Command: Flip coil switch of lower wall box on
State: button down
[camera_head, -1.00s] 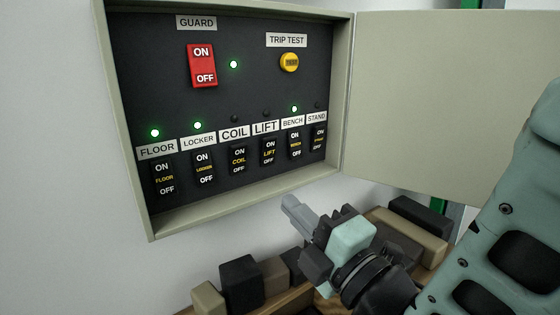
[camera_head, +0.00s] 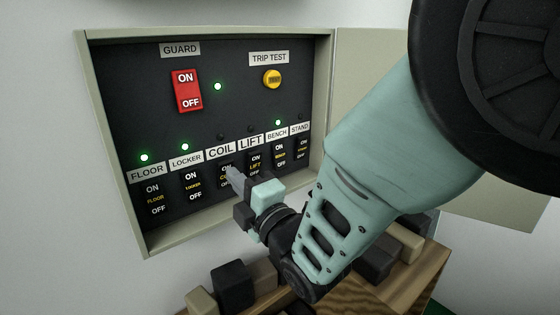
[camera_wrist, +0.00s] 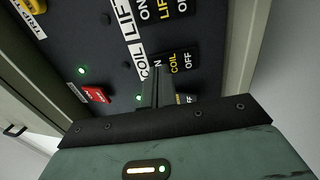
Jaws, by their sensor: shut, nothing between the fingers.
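The wall box (camera_head: 88,120) is open and holds a dark panel with a row of labelled black switches. The COIL switch (camera_head: 227,167) sits under its COIL label (camera_head: 221,150), and the lamp above it (camera_head: 221,136) is dark. My gripper (camera_head: 233,174) is shut and empty, its tips in front of the COIL switch and covering its middle and lower part. In the wrist view the COIL switch (camera_wrist: 182,62) shows beside the tips of my gripper (camera_wrist: 158,72). I cannot tell whether the tips touch it.
The LOCKER switch (camera_head: 191,183) is left of COIL and the LIFT switch (camera_head: 256,163) is right, both close. Lamps at FLOOR, LOCKER, BENCH and GUARD glow green. The red GUARD switch (camera_head: 187,91) and yellow TRIP TEST button (camera_head: 272,79) are above. Dark and tan blocks (camera_head: 231,283) lie below.

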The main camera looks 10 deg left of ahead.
jog(key=shift+w+a+r, duration=0.1)
jog(key=shift+w+a, duration=0.2)
jog(key=shift+a, duration=0.05)
jog(key=shift+w+a+r+g+p, duration=0.2)
jog(key=shift+r+g+p, duration=0.15)
jog(key=shift+p, duration=0.2)
jog(key=shift+f, duration=0.25)
jog(key=b+v, duration=0.9)
jog(key=v, duration=0.6)
jog(key=shift+a+b, duration=0.2)
jog(key=shift+b, duration=0.1)
jog(key=b, duration=0.3)
jog(key=shift+s+d+f+b, duration=0.1)
jog(key=shift+s+d+b, duration=0.1)
jog(key=shift+s+b, duration=0.15)
